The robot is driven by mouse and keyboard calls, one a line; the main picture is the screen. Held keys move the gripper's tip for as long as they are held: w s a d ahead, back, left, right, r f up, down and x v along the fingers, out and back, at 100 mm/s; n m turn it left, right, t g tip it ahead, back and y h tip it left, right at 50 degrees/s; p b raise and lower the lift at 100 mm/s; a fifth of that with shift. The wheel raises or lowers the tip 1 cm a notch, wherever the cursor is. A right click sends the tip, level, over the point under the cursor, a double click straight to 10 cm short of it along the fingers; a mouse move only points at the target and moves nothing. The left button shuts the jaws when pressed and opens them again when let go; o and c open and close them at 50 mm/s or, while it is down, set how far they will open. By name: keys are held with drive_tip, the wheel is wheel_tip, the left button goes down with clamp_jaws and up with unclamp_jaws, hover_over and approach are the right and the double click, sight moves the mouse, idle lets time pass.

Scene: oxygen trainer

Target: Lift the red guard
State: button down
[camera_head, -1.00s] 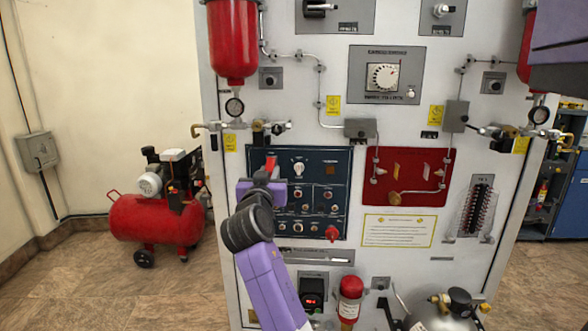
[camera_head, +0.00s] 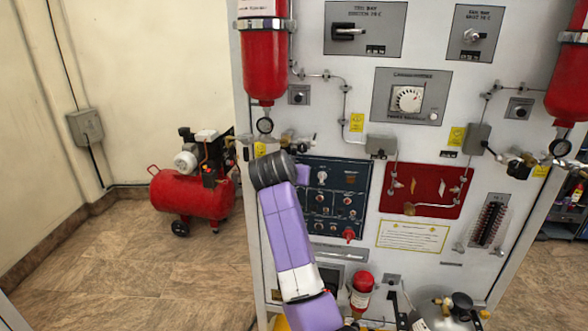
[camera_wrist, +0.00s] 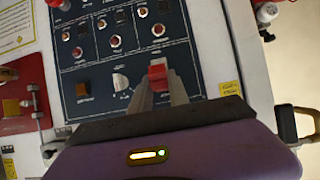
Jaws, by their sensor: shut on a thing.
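The red guard (camera_wrist: 157,72) is a small red cover on the dark blue switch panel (camera_wrist: 112,75), near its edge in the wrist view. My gripper (camera_wrist: 160,84) is at the panel, with its two grey fingers close on either side of the guard and shut on it. The guard's lower part is hidden between the fingers, and I cannot tell how far it is tilted. In the head view my purple arm and dark wrist cover the guard and the fingers. The panel (camera_head: 335,200) shows there to the right of my wrist.
Beside the guard are a white-marked dial (camera_wrist: 121,81) and several small switches and knobs. A red cylinder (camera_head: 264,55) hangs above my wrist. A red panel with pipes (camera_head: 425,190) is to the right. A red compressor (camera_head: 193,192) stands on the floor at left.

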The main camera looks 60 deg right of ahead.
idle(0.4)
drive_tip(key=c, duration=1.4)
unclamp_jaws()
drive_tip(key=shift+o, duration=0.2)
drive_tip(key=b+v, duration=0.1)
drive_tip(key=v, duration=0.6)
drive_tip(key=shift+a+r, duration=0.25)
drive_tip(key=shift+a, duration=0.05)
drive_tip(key=shift+s, duration=0.15)
